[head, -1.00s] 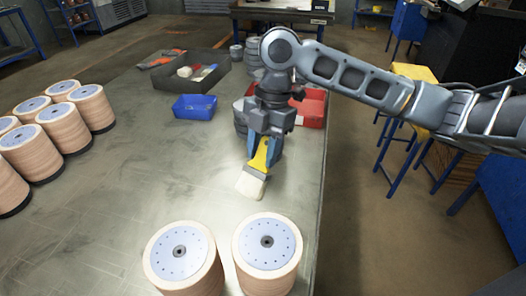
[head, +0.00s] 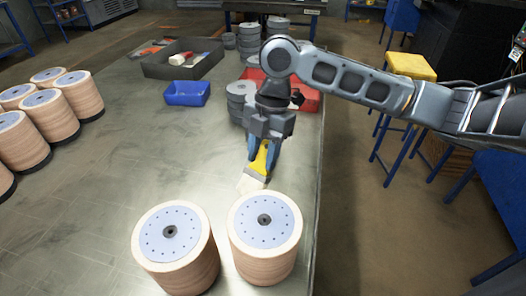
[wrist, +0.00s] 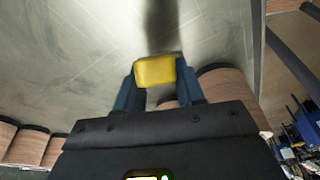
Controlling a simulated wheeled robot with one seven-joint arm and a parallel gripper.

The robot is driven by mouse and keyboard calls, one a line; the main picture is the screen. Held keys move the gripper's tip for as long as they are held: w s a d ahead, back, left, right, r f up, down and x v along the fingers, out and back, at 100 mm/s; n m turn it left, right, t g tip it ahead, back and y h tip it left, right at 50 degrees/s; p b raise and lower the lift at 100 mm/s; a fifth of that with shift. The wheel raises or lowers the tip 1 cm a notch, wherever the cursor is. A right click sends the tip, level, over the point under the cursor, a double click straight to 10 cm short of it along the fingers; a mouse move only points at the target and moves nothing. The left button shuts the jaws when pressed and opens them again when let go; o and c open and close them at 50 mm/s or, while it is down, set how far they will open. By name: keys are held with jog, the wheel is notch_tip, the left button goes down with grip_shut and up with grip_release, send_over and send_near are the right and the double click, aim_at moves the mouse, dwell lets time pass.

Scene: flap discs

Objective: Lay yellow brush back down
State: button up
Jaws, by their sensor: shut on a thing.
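The yellow brush (head: 258,163) has a yellow handle, a grey ferrule and pale bristles that point down toward the front. My gripper (head: 261,155) is shut on its handle, over the right part of the metal table (head: 110,165). The bristles are just behind the front right disc stack; I cannot tell whether they touch the table. In the wrist view, the yellow handle end (wrist: 155,71) sits between the blue fingers of my gripper (wrist: 158,85), and the bristles are hidden.
Two disc stacks stand at the front, left (head: 175,245) and right (head: 264,235). Several more (head: 40,105) stand at the left. A blue bin (head: 187,93), a dark tray (head: 160,72), grey discs (head: 238,100) and a red bin (head: 308,100) are farther back. The table's middle left is clear.

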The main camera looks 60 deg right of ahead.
jog(key=o, duration=1.1)
jog(key=shift+o, duration=0.2)
jog(key=shift+b+v, duration=0.35)
jog(key=shift+v, duration=3.55)
